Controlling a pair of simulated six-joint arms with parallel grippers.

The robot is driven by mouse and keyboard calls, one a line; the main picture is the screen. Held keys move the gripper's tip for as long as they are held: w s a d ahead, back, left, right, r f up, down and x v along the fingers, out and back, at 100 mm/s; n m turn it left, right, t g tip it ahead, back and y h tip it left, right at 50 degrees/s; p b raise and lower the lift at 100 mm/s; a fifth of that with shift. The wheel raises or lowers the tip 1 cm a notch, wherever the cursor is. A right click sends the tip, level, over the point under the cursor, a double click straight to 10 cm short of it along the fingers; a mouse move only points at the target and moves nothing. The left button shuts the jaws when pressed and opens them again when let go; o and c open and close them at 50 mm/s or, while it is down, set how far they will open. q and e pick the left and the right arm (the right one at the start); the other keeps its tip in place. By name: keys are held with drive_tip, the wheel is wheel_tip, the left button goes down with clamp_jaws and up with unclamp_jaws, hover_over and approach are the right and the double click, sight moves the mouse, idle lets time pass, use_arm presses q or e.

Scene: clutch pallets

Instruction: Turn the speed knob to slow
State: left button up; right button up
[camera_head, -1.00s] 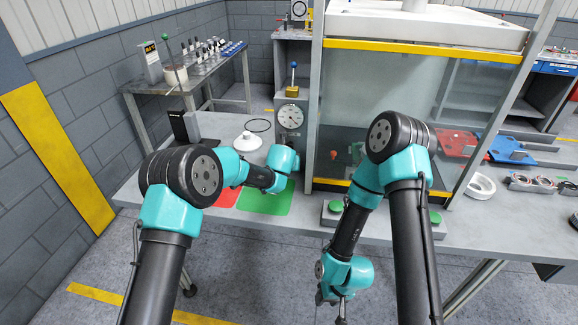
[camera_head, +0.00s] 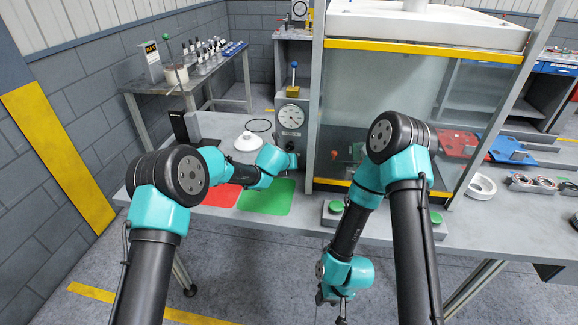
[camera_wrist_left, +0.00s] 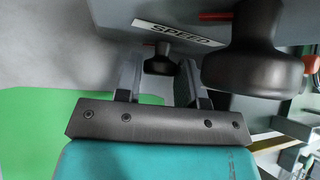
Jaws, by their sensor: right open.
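In the left wrist view a small black knob (camera_wrist_left: 160,62) stands below a white label reading SPEED (camera_wrist_left: 178,32) on a grey face. My left gripper (camera_wrist_left: 158,82) is open, with one finger on each side of the knob in that view; I cannot tell whether they touch it. In the head view my left gripper (camera_head: 292,161) is at the lower front of the grey dial box (camera_head: 291,116), mostly hidden by its wrist. The knob cannot be made out there. My right gripper (camera_head: 341,312) is open and empty, pointing down in front of the bench.
A larger black knob-shaped part (camera_wrist_left: 255,62) sits close beside the left gripper. A green mat (camera_head: 267,197) and a red mat (camera_head: 221,195) lie on the bench (camera_head: 220,217). A white funnel-like part (camera_head: 248,142) stands behind. The glass-fronted press (camera_head: 390,100) rises to the right.

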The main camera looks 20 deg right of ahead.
use_arm(q)
drive_tip(key=o, duration=0.4)
drive_tip(key=v, duration=1.7)
drive_tip(key=shift+s+a+r, duration=0.1)
drive_tip(key=shift+r, duration=0.05)
